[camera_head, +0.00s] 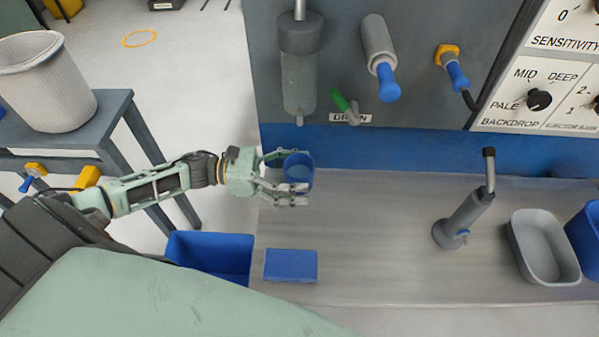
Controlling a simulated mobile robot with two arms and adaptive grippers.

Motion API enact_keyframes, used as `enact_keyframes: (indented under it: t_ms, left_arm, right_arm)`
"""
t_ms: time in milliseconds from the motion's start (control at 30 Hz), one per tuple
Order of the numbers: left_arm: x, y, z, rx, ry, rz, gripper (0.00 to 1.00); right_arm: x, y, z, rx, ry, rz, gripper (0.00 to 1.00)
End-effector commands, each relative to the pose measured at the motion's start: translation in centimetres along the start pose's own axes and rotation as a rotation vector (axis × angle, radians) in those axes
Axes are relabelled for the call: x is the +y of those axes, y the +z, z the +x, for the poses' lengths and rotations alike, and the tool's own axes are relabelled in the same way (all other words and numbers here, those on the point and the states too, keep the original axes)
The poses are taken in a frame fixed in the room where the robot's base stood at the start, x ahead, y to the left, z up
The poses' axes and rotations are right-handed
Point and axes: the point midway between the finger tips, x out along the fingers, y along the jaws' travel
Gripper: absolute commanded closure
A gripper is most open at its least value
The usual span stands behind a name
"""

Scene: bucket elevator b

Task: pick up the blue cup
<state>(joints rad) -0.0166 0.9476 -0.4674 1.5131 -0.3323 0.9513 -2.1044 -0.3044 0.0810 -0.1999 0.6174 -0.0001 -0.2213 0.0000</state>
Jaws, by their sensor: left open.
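The blue cup (299,166) is in the middle of the view, upright, with its open top towards the camera. It is above or at the back left of the grey work surface; I cannot tell whether it rests on anything. My left gripper (290,178) reaches in from the left. Its fingers are open and lie on either side of the cup, one behind it and others in front. Whether they touch the cup is unclear. The lower part of the cup is partly hidden by the near fingers. My right gripper is not in view.
A grey cylinder with a nozzle (299,85) hangs above the cup, beside a green-handled drain valve (341,100). A blue bin (212,254) and flat blue block (290,265) are in front. A lever post (464,217) and grey tray (543,246) stand right. The surface's middle is clear.

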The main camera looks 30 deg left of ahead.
Motion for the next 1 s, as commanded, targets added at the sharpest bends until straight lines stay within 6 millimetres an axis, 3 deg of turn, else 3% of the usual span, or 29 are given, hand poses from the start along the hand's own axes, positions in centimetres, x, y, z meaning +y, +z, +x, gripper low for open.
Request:
enact_keyframes:
  t_ms: [233, 800, 1000]
  left_arm:
    - [0.02, -0.09, 0.13, 0.001, 0.001, 0.0, 0.26]
    - [0.02, -0.05, 0.1, 0.001, 0.001, 0.0, 0.76]
    - [0.02, -0.02, 0.1, 0.001, 0.001, 0.0, 0.77]
  right_arm:
    - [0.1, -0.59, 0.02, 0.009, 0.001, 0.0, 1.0]
    - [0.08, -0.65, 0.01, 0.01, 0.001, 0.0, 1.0]
    - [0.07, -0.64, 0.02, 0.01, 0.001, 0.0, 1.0]
